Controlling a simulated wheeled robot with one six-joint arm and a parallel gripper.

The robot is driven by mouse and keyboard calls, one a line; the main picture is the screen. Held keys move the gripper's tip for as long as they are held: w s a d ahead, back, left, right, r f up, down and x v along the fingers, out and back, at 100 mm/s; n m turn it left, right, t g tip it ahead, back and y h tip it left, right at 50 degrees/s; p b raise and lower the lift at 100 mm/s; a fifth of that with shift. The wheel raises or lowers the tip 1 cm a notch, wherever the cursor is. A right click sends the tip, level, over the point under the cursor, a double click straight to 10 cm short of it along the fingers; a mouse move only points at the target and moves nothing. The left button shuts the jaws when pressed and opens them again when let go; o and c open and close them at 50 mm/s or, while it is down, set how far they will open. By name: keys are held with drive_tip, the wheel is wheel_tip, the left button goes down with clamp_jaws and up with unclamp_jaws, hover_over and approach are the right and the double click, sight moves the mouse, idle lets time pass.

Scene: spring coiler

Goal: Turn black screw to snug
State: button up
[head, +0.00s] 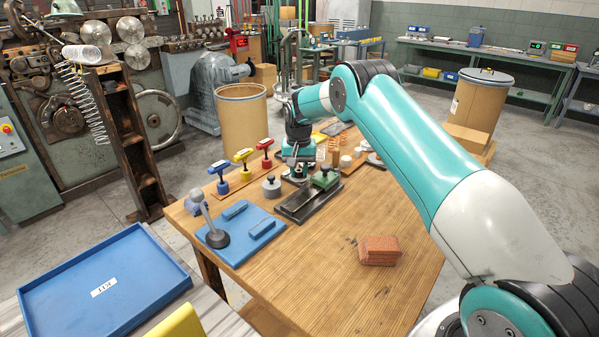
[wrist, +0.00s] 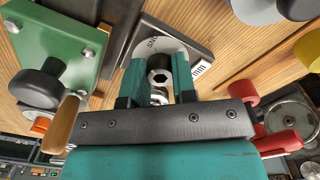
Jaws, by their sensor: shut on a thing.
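My gripper (wrist: 158,80) points down over a light grey round plate (wrist: 165,48) with lettering that starts "SNU". Its teal fingers are closed in on a screw (wrist: 160,76) whose hexagonal socket shows between them. In the head view my gripper (head: 298,160) is at the far part of the wooden table, and the screw is hidden there.
Beside my gripper stands a green block (head: 325,179) with a black knob (wrist: 38,86) on a dark metal base (head: 306,203). Yellow, red and blue T-handled tools (head: 243,157) stand left.

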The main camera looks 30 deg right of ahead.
sight(298, 175)
drive_tip(key=shift+w+r+m, duration=0.1)
drive_tip(key=shift+m, duration=1.5)
drive_tip(key=o, duration=0.9)
wheel_tip(298, 175, up, 17)
drive_tip(key=shift+r+b, duration=0.2)
drive_tip(key=shift+b, duration=0.6)
